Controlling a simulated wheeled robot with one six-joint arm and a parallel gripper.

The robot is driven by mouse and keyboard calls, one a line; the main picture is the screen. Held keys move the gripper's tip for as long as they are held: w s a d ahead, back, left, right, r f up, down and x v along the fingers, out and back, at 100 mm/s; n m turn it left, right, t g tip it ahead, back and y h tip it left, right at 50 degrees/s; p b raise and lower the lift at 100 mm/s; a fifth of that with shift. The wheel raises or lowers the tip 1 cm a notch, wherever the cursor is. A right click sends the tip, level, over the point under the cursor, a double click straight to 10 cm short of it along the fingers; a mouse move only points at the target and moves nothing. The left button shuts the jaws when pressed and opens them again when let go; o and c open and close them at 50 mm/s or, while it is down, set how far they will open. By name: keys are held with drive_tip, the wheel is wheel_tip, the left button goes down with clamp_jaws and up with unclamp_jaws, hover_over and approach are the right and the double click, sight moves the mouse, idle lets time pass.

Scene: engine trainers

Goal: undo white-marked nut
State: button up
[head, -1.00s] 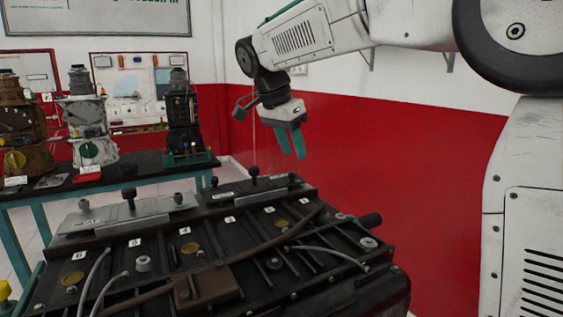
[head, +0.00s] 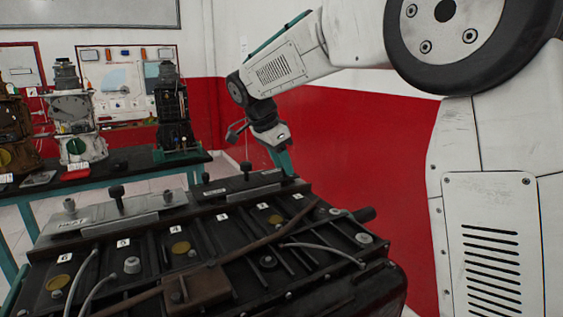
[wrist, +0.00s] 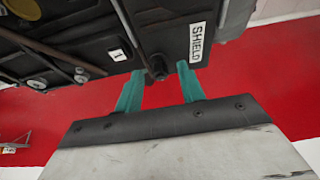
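My gripper (head: 283,160) is low at the far right end of the dark engine block (head: 215,235). In the wrist view its two teal fingers (wrist: 160,82) are spread apart, with nothing between them but part of a dark nut or stud (wrist: 157,68) near the tips. I cannot tell whether they touch it. No white mark can be made out on it. It sits near a plate labelled SHIELD (wrist: 199,42).
A plate marked HEAT (head: 75,226) lies on the block's left part. A brown bar (head: 240,256) and grey hoses (head: 325,250) cross its top. Behind at left, a table (head: 110,180) holds several engine trainers (head: 75,120). A red and white wall (head: 350,150) stands at the right.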

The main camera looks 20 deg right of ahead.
clamp_jaws()
